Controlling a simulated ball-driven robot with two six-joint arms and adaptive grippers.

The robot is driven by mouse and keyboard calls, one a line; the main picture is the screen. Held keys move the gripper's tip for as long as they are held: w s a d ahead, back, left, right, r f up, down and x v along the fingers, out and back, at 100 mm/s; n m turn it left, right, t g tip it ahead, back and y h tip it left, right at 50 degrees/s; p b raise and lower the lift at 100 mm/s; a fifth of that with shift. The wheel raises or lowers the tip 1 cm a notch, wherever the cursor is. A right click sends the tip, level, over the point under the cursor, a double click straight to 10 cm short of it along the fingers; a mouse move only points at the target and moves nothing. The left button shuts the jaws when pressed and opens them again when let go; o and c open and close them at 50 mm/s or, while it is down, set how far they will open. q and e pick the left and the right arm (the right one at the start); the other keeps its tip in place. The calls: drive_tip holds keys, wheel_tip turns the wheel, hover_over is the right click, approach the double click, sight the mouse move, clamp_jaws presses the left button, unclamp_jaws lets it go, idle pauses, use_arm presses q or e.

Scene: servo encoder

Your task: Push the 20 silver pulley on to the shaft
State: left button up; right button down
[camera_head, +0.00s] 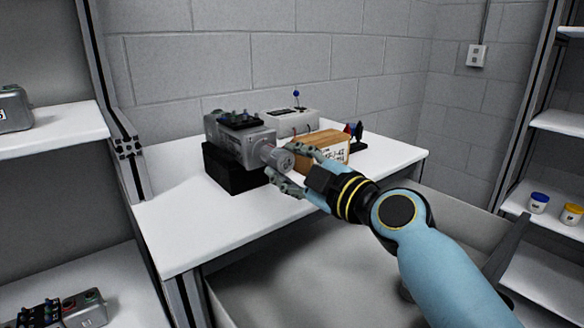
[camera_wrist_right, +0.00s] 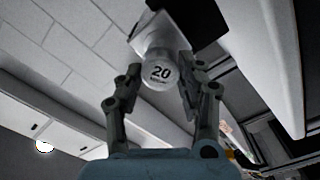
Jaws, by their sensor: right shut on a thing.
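The silver pulley (camera_head: 284,160) is a short round piece at the front end of the grey servo motor (camera_head: 243,142), which rests on a black block (camera_head: 232,172) on the white table. In the right wrist view the pulley (camera_wrist_right: 161,73) shows its face marked "20". My right gripper (camera_head: 287,166) is shut on the pulley, one finger on each side of it. In the right wrist view the right gripper (camera_wrist_right: 155,80) has the motor's pale body (camera_wrist_right: 165,35) just beyond the pulley. The shaft is hidden behind the pulley. My left gripper is not in view.
The white table's left front (camera_head: 175,225) is clear. Shelves stand at left (camera_head: 50,137) and right, with two small jars (camera_head: 538,203) at right.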

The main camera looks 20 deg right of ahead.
drive_tip(key=shift+w, duration=0.15)
drive_tip(key=c, duration=0.6)
unclamp_jaws()
drive_tip(key=shift+o, duration=0.2)
drive_tip(key=shift+s, duration=0.25)
drive_tip(key=shift+b+v, duration=0.5)
drive_tip(key=shift+v, duration=0.75)
drive_tip(key=shift+s, duration=0.1)
